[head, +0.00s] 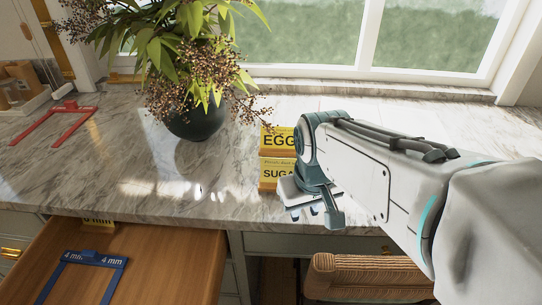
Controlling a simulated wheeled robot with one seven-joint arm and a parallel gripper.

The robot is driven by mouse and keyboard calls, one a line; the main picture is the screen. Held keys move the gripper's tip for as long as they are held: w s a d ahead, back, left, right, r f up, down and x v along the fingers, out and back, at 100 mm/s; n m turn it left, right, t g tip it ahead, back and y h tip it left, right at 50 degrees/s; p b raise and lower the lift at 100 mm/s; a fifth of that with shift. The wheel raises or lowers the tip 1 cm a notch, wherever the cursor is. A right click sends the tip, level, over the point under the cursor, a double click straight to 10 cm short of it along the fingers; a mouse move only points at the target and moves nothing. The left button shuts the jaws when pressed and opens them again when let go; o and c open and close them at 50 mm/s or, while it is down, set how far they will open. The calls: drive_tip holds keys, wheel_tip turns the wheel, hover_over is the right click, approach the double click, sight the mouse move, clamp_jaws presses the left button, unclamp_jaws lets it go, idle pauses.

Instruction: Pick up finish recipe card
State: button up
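Two yellow cards or boxes with black print stand one above the other at the counter's front edge. The upper one reads "EGG" (278,139) and the lower one reads "SUGA" (276,174); their right parts are hidden behind my arm. No card marked "finish" can be read. My gripper (306,213) points down just in front of the lower yellow piece, by the counter's front edge. Its fingertips are small and partly hidden, so I cannot tell whether it is open or touches anything.
A dark vase (195,122) with a leafy plant stands on the marble counter (90,165). A red frame (55,118) lies at left. Below, an open wooden drawer (160,265) holds a blue "4 mm" frame (93,259).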

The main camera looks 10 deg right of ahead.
drive_tip(key=w+r+n+g, duration=0.1)
drive_tip(key=w+r+n, duration=0.2)
drive_tip(key=w, duration=0.3)
drive_tip(key=w+r+n+g, duration=0.2)
drive_tip(key=w+r+n, duration=0.15)
drive_tip(key=w, duration=0.25)
drive_tip(key=n+g+y+p, duration=0.1)
drive_tip(key=n+g, duration=0.2)
drive_tip(key=n, duration=0.4)
approach(287, 168)
drive_tip(key=shift+x, duration=5.25)
drive_tip(key=shift+w, duration=0.1)
clamp_jaws()
